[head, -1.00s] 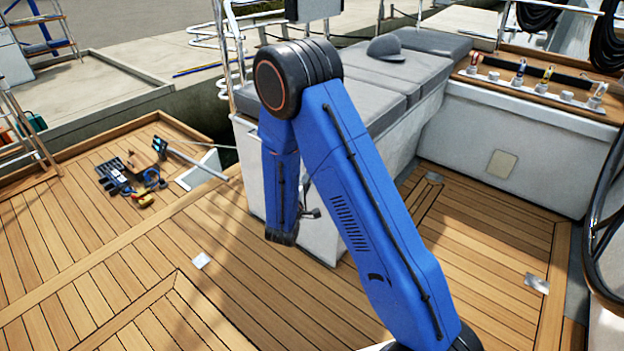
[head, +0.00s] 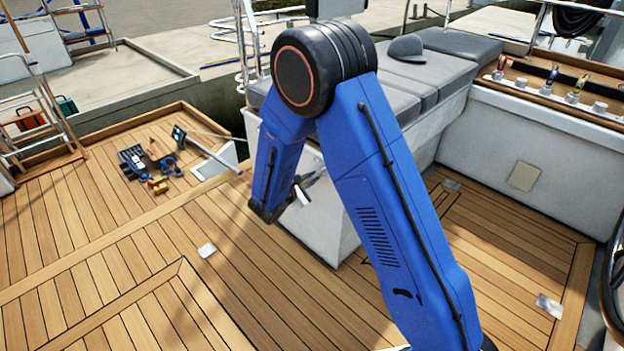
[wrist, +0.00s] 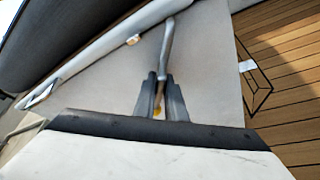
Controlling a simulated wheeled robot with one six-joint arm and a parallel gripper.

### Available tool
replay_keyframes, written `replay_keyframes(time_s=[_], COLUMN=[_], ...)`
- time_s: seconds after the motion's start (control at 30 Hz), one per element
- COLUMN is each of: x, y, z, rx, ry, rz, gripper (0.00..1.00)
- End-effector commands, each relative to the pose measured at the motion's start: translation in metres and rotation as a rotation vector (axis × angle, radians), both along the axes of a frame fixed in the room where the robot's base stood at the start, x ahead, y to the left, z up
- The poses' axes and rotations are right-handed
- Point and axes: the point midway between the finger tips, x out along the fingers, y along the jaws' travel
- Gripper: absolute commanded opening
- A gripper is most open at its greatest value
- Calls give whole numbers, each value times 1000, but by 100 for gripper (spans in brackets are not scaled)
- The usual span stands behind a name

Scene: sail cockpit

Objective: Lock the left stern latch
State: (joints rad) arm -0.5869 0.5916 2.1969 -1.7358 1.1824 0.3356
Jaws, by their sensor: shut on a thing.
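In the wrist view my gripper (wrist: 161,84) has its two dark fingers closed around the lower end of a grey metal lever (wrist: 166,48). The lever runs up from between the fingers to a silver edge beside a dark cushion, across a pale panel (wrist: 210,60). A bit of yellow shows between the fingers. I cannot tell from the picture whether this lever is the left stern latch, or whether it is locked. In the head view my arm hides most of the gripper and the lever; they are by the white side of the seat box (head: 340,215).
Grey cushions (head: 425,85) with a cap (head: 407,48) top the seat box. Tools (head: 150,165) lie on the teak deck at left. A console with switches (head: 545,85) stands at right. Open deck (head: 130,260) lies in front.

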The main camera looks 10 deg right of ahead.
Motion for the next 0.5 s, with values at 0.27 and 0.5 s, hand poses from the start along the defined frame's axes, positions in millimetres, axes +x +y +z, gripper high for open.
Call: replay_keyframes(time_s=[0.27,0.5], x=[0,0], y=[1,1], z=[-1,-1], rx=[-149,-267], ry=[210,369], rz=[2,1], gripper=[0,0])
